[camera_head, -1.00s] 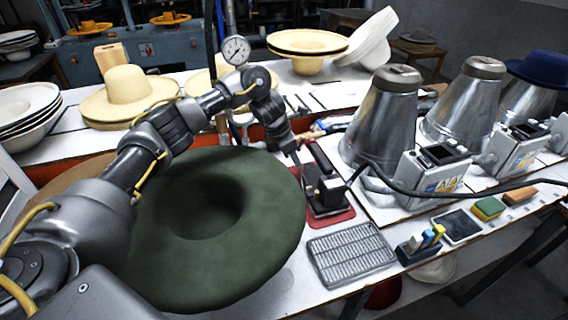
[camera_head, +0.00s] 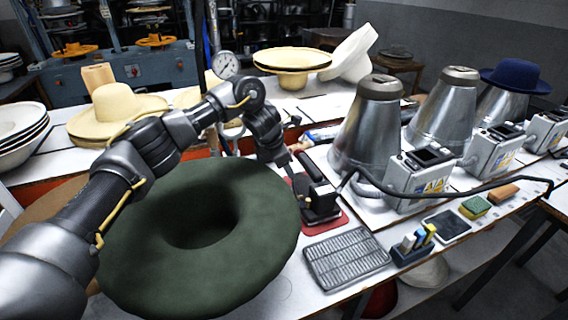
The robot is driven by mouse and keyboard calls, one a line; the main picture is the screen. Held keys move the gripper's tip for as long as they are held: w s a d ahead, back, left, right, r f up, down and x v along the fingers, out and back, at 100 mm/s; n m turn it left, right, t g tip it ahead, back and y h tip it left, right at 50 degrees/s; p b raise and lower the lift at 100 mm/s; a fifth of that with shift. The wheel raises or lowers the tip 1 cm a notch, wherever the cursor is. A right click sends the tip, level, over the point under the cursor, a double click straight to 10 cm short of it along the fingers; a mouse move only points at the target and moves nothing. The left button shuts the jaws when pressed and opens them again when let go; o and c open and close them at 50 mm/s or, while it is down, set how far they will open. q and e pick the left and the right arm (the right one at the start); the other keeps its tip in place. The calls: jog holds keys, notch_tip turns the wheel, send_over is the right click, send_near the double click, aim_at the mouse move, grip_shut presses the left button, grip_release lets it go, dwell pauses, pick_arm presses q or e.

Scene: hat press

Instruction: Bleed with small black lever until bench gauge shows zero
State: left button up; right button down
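The bench gauge (camera_head: 227,65) is a round white dial on a post behind my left arm; its needle is too small to read. A black device (camera_head: 320,200) with a raised dark handle (camera_head: 310,167) stands on a red mat (camera_head: 338,222) right of the green felt hat. I cannot make out a separate small black lever for certain. My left gripper (camera_head: 287,163) points down just behind and left of the black device, seemingly apart from it. Its fingers are too small and dark to tell whether they are open. My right gripper is not in view.
A large green hat (camera_head: 270,225) fills the near left. A grey grate (camera_head: 345,255) lies in front of the red mat. Pale hats (camera_head: 115,110) stand behind.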

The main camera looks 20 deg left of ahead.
pick_arm(q)
jog(key=shift+a, duration=0.15)
jog(key=v, duration=1)
jog(key=shift+r, duration=0.3)
jog(key=shift+s+r, duration=0.1)
